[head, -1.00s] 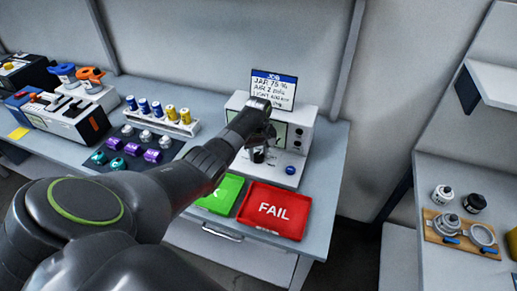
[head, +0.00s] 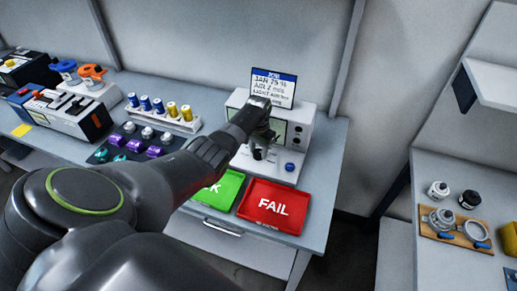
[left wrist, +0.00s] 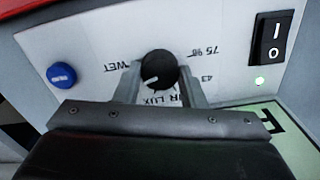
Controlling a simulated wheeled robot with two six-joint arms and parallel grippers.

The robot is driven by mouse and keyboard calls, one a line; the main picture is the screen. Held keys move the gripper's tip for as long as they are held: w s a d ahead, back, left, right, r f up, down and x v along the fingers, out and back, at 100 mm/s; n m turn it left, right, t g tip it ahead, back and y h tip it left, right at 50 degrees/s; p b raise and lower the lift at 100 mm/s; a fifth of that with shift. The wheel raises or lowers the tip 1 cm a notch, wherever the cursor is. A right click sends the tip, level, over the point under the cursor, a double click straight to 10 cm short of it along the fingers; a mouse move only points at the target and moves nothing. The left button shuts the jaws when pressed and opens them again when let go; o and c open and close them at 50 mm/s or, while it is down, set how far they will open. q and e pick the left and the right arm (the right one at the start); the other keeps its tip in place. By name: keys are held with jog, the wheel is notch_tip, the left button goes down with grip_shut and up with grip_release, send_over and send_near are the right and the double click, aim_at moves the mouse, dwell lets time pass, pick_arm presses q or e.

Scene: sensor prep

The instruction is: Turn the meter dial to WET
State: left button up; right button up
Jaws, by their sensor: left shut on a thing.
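The meter (head: 301,130) is a white box at the back of the bench, partly hidden by my left arm. Its black round dial (left wrist: 158,67) shows in the left wrist view, where the printing is upside down. WET is printed left of the dial, with LUX and another word below it in the picture. The dial's white mark points left and slightly down, roughly between WET and LUX. My left gripper (left wrist: 159,84) is shut on the dial, one finger on each side. In the head view my left gripper (head: 262,138) is at the meter's front. My right gripper is not in view.
A blue button (left wrist: 61,75) and a black rocker switch (left wrist: 270,38) flank the dial. A job card (head: 273,87) stands behind the meter. A red FAIL tray (head: 275,207) and a green tray (head: 217,190) lie in front. A vial rack (head: 160,118) stands left.

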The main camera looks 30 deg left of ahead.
aim_at(258, 152)
pick_arm(q)
jog(key=m, duration=0.5)
jog(key=shift+w+r, duration=0.1)
jog(key=shift+m, duration=0.3)
dwell(0.4)
jog(key=o, duration=1)
jog(key=shift+r, duration=0.4)
notch_tip(258, 152, up, 17)
jog(key=shift+f+b, duration=0.2)
jog(key=shift+b, duration=0.75)
jog(key=shift+f, duration=0.15)
